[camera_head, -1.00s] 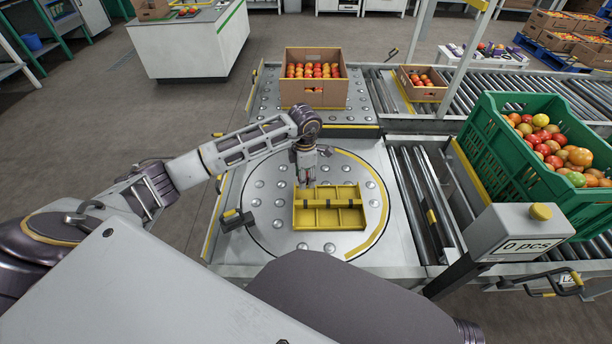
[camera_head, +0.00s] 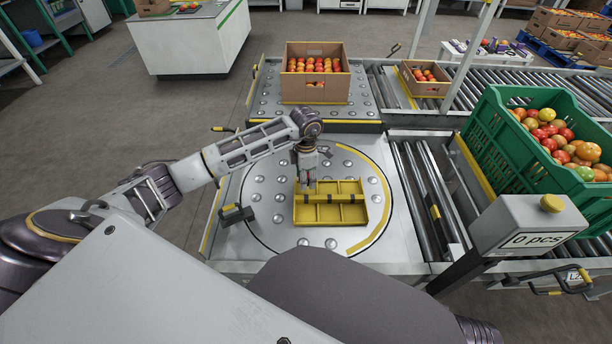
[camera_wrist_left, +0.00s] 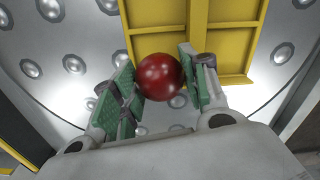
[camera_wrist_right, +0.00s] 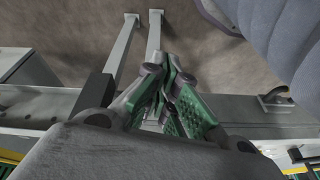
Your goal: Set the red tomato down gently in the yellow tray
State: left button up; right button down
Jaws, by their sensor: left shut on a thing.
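The red tomato (camera_wrist_left: 160,76) is held between the green-padded fingers of my left gripper (camera_wrist_left: 160,88) in the left wrist view. In the head view my left gripper (camera_head: 308,184) points down at the far left edge of the yellow tray (camera_head: 330,214); the tomato cannot be made out there. The tray has several compartments, all looking empty. In the left wrist view, the tomato overlaps the tray's edge (camera_wrist_left: 222,80), with ball-studded metal showing below it. I cannot tell its exact height. My right gripper (camera_wrist_right: 170,82) looks shut and empty, away from the tray.
The tray lies on a round ball table (camera_head: 275,215). A cardboard box of tomatoes (camera_head: 315,95) stands behind it. A green crate of tomatoes (camera_head: 495,150) and a counter box reading 0 pcs (camera_head: 520,215) are at the right. Bare ball table surrounds the tray.

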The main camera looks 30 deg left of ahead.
pick_arm(q)
jog(key=shift+f, duration=0.45)
jog(key=shift+f+b, duration=0.7)
jog(key=shift+f, duration=0.2)
jog(key=shift+s+f, duration=0.1)
jog(key=shift+f, duration=0.05)
pick_arm(e)
jog(key=shift+w+a+t+y, duration=0.1)
jog(key=shift+a+t+y, duration=0.2)
jog(key=shift+a, duration=0.05)
pick_arm(q)
jog(key=shift+o, duration=0.2)
jog(key=shift+s+f, duration=0.1)
jog(key=shift+f, duration=0.1)
jog(key=o, duration=0.9)
jog(key=shift+f, duration=0.1)
pick_arm(e)
jog(key=shift+w, duration=0.1)
pick_arm(q)
jog(key=shift+r, duration=0.2)
jog(key=c, duration=0.3)
